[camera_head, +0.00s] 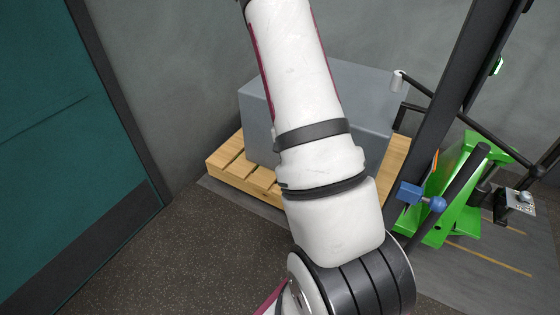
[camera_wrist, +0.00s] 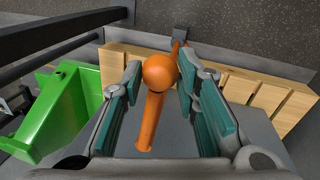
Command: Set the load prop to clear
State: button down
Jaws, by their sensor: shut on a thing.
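The orange prop (camera_wrist: 151,122) shows in the wrist view as a rod with a round ball end (camera_wrist: 159,72), which I take to be the load prop. My gripper (camera_wrist: 158,77) has its teal-padded fingers on both sides of the ball and is shut on it. The rod runs down the picture from the ball, over a grey surface. In the head view my arm hides my gripper. A small orange sliver (camera_head: 435,160) shows there beside the green part; I cannot tell if it is the same prop.
A large grey block (camera_head: 365,95) sits on a wooden pallet (camera_head: 228,167); the pallet also shows in the wrist view (camera_wrist: 270,96). A green machine part (camera_head: 462,205), dark bars and a blue knob (camera_head: 438,204) stand at the right. A teal door (camera_head: 75,130) is at the left. Floor before the pallet is bare.

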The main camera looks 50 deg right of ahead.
jog(key=s+d+n+t+h+p, duration=0.1)
jog(key=s+d+n+p, duration=0.1)
jog(key=s+d+n, duration=0.3)
jog(key=shift+s+d+n, duration=0.15)
jog(key=shift+s+n, duration=1.55)
jog(key=shift+n, duration=0.7)
jog(key=c, duration=1.2)
grip_release()
jog(key=shift+d, duration=0.1)
jog(key=r, duration=0.4)
jog(key=a+r, duration=0.1)
jog(key=r, duration=0.3)
jog(key=a+r, duration=0.1)
jog(key=r, duration=0.2)
jog(key=shift+w+a+r, duration=0.15)
jog(key=shift+w+r, duration=0.25)
